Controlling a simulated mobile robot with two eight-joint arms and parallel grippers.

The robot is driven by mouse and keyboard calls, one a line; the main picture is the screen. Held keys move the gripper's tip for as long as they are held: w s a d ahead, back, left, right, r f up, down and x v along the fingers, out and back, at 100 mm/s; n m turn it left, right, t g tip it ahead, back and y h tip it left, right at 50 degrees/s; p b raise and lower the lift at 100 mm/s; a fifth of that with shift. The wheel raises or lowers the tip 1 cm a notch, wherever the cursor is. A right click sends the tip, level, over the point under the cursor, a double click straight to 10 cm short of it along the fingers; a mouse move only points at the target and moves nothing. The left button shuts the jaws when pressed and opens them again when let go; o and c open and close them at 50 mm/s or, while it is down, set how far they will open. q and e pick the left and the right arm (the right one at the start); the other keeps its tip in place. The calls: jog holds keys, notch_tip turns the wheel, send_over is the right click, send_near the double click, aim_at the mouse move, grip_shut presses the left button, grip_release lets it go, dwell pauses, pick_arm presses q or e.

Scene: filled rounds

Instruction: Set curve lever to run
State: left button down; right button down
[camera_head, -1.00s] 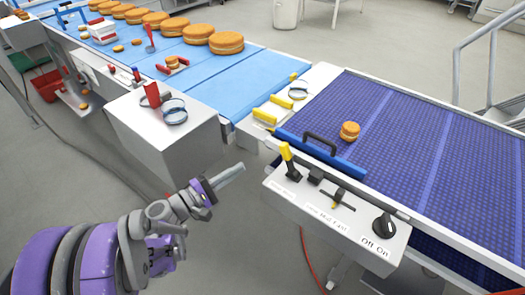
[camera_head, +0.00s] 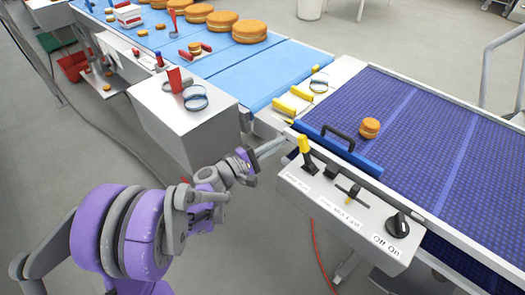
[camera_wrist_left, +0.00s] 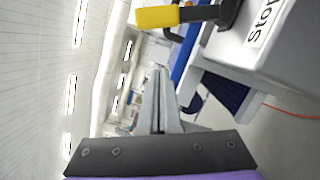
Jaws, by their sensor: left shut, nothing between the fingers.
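The lever (camera_head: 304,146) has a yellow handle and a black base. It stands on the left end of the light grey control box (camera_head: 345,212), leaning slightly left in the head view. In the left wrist view the yellow handle (camera_wrist_left: 165,17) crosses the top, with the word "Stop" on the box beside its base. My left gripper (camera_head: 284,144) is shut and empty, its tips just left of the handle in the head view. In the wrist view its closed fingers (camera_wrist_left: 160,78) are apart from the handle. My right gripper is not in view.
The box also carries a small black block (camera_head: 331,172), a slider (camera_head: 350,194) marked slow, mid and fast, and an Off/On knob (camera_head: 397,225). Behind it lie a blue bar (camera_head: 345,154) with a black handle and a purple belt (camera_head: 440,140) bearing a round bun (camera_head: 369,127).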

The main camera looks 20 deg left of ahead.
aim_at(306, 153)
pick_arm(q)
jog(key=shift+s+d+r+p, duration=0.1)
jog(key=shift+d+r, duration=0.2)
jog(key=shift+d, duration=0.35)
jog(key=shift+s+d+r+p, duration=0.15)
jog(key=shift+d+r, duration=0.1)
jog(key=shift+d, duration=0.4)
jog(key=shift+s+d+r+p, duration=0.1)
jog(key=shift+d+r, duration=0.2)
jog(key=shift+d, duration=0.35)
